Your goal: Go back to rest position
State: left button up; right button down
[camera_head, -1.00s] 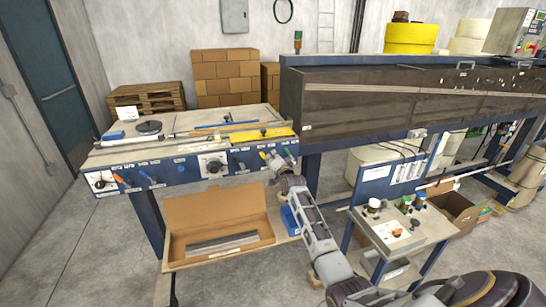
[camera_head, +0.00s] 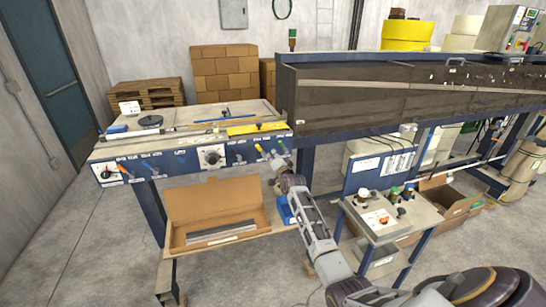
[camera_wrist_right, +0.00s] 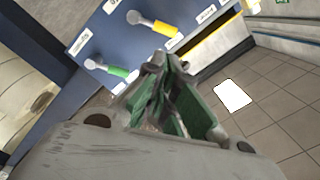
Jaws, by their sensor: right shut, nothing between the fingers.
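My right gripper (camera_head: 274,161) is at the right end of the blue front panel (camera_head: 182,164) of the work table, close to a yellow-handled lever (camera_head: 259,148) and a green-handled lever (camera_head: 282,147). In the right wrist view, my right gripper (camera_wrist_right: 163,98) has its green-padded fingers together with nothing between them. The green handle (camera_wrist_right: 118,72) and the yellow handle (camera_wrist_right: 166,29) stick out from the panel beyond the fingertips, apart from them. My left gripper is in neither view.
An open cardboard box (camera_head: 217,208) with dark strips sits on the shelf below the table. A long dark machine (camera_head: 400,95) stands to the right. A small stand (camera_head: 385,222) with several colored items is near my right arm. Bare floor lies at the left.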

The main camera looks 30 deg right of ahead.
dwell(0.3)
jog(key=s+a+f+n+g, duration=0.15)
jog(key=f+n, duration=0.35)
jog(key=f, duration=0.5)
jog(key=a+f+n+g, duration=0.3)
jog(key=f+n, duration=0.3)
jog(key=f, duration=0.5)
jog(key=s+a+f+n+g+y, duration=0.1)
jog(key=s+a+f+n+g, duration=0.15)
jog(key=s+f, duration=0.75)
jog(key=s+a+f+n+g+y, duration=0.1)
jog(key=s+a+f, duration=0.45)
jog(key=f, duration=0.95)
jog(key=s+a+f+g, duration=0.1)
jog(key=s+f+g, duration=0.1)
jog(key=s+f, duration=0.55)
jog(key=s+a+f+n+g, duration=0.1)
jog(key=s+f, duration=0.3)
jog(key=s, duration=0.6)
jog(key=s+a+f+g, duration=0.1)
jog(key=s+f+g, duration=0.1)
jog(key=s+f, duration=0.5)
jog(key=s+a+f+g, duration=0.1)
jog(key=s+f, duration=0.1)
jog(key=s, duration=1.3)
jog(key=s+a+f+g+y, duration=0.1)
jog(key=s+a+f+g, duration=0.1)
jog(key=s, duration=1.4)
jog(key=shift+s+f+g+b, duration=0.3)
jog(key=shift+f+b, duration=0.15)
